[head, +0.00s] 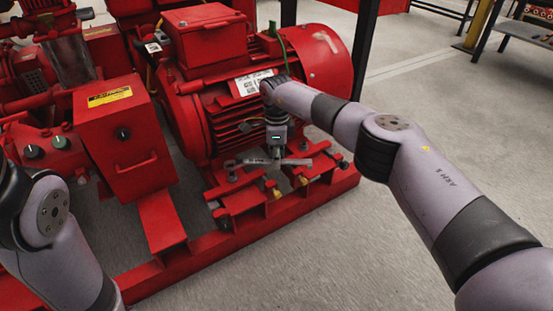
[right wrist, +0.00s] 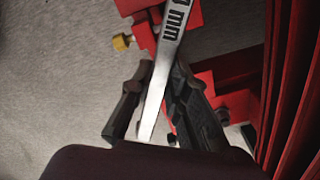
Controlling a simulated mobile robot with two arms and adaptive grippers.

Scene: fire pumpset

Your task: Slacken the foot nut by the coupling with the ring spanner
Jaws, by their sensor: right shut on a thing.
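My right gripper (head: 276,151) points down in front of the red motor (head: 240,95). It is shut on the silver ring spanner (head: 298,162), which lies roughly level across the jaws. In the right wrist view the spanner (right wrist: 172,28), marked "mm", runs between the dark fingers (right wrist: 160,88). The spanner's left end is at the dark foot nut (head: 232,175) on the motor's left foot; I cannot tell whether the ring is seated on it. The coupling is not clearly visible. My left gripper is out of view; only its arm shows at the left edge.
The red base frame (head: 235,243) runs below the motor, with brass-coloured bolts (head: 276,193) near the feet. A red control box (head: 125,140) stands left of the motor. Bare concrete floor (head: 340,245) lies in front and right.

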